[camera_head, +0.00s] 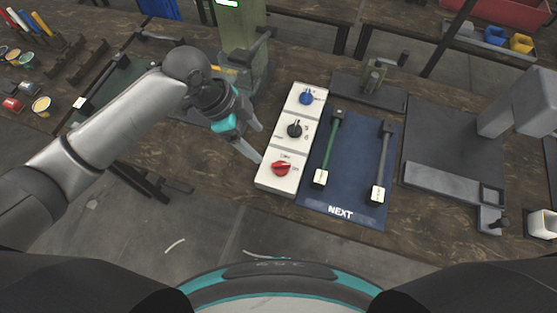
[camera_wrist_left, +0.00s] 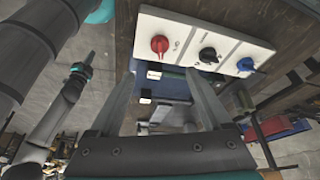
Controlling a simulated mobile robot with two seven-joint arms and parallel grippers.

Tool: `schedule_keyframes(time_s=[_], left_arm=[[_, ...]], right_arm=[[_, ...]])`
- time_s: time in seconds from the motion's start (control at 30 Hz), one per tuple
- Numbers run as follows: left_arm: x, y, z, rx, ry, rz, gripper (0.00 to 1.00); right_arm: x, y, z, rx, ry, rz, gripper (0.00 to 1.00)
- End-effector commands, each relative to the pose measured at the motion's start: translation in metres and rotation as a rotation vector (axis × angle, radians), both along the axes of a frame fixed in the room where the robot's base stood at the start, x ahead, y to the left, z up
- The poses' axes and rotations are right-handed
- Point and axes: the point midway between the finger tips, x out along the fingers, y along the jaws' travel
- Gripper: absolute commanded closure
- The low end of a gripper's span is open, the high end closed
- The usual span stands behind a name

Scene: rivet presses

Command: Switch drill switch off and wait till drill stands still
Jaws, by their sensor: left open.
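A white switch box (camera_head: 267,180) lies on the dark workbench with three rotary knobs. The red knob (camera_head: 281,168) is nearest to me, the black knob (camera_head: 294,130) is in the middle and the blue knob (camera_head: 306,98) is farthest. Their labels are too small to read, so I cannot tell which one is the drill switch. My left gripper (camera_head: 260,142) is open and empty beside the box's left edge. In the left wrist view, the red knob (camera_wrist_left: 160,44) shows beyond the open fingers. A green machine column (camera_head: 243,45) stands behind; no turning part is discernible. My right gripper is not in view.
A blue mat (camera_head: 342,190) marked NEXT lies right of the box, with a green-handled tool (camera_head: 330,145) and a grey-handled tool (camera_head: 383,160). A grey press (camera_head: 515,105) stands at the far right. Small bowls and coloured tools are at the far left.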

Motion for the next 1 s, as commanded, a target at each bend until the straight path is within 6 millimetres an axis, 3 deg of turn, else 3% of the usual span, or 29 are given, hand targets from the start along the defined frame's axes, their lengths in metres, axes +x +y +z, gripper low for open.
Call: schedule_keyframes(time_s=[0.5,0.7,1.0], left_arm=[[0.000,-0.042,-0.100,-0.001,0.003,0.001,0.18],[0.001,-0.049,-0.118,0.000,0.000,0.001,0.18],[0.001,-0.051,-0.123,-0.001,-0.001,0.002,0.18]], right_arm=[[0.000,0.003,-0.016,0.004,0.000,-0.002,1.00],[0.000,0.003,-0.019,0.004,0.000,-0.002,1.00],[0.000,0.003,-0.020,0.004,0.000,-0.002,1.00]])
